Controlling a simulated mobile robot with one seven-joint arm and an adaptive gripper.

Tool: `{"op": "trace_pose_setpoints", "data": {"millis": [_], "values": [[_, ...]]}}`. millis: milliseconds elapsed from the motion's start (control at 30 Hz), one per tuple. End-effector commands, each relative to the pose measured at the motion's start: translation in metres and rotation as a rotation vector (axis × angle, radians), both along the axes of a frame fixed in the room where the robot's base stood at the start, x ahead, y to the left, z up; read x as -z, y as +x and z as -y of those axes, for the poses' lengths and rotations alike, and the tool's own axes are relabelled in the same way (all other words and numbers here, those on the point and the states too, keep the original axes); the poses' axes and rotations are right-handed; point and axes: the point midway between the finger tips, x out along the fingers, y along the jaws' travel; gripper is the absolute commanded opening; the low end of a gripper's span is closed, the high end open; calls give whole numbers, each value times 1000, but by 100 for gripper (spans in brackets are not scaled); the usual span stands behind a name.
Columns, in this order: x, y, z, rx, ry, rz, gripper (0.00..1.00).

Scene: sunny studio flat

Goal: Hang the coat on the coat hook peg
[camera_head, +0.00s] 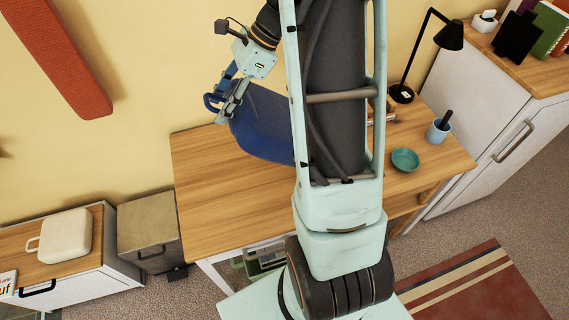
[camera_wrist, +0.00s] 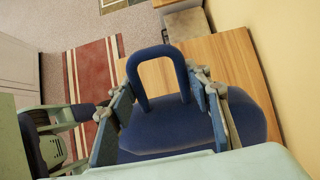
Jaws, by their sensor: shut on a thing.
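The coat (camera_head: 268,128) is a smooth dark blue shape with a loop at one end. My gripper (camera_head: 232,100) is shut on it at the loop end, close to the yellow wall in the head view. The coat is held over the back of the wooden desk; I cannot tell whether it touches the desk. In the wrist view the coat (camera_wrist: 165,135) lies between the two fingers of my gripper (camera_wrist: 158,95), with its loop standing up between them. My arm hides part of the coat's right side in the head view. I cannot make out a coat hook peg in either view.
The desk (camera_head: 205,185) has bare room at its left. A teal bowl (camera_head: 405,159), a blue cup (camera_head: 438,131) and a black lamp (camera_head: 449,36) stand at its right. A red panel (camera_head: 60,55) is on the wall. A beige case (camera_head: 66,237) lies on a low cabinet.

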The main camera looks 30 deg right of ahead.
Motion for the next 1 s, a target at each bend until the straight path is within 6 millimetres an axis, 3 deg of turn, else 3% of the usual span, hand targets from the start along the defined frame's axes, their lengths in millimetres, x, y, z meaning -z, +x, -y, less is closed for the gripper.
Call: {"op": "trace_pose_setpoints", "data": {"millis": [500, 1000], "values": [[-9, 0, 5, 0, 14, 6, 6], [-38, -5, 34, 1, 87, 20, 6]]}}
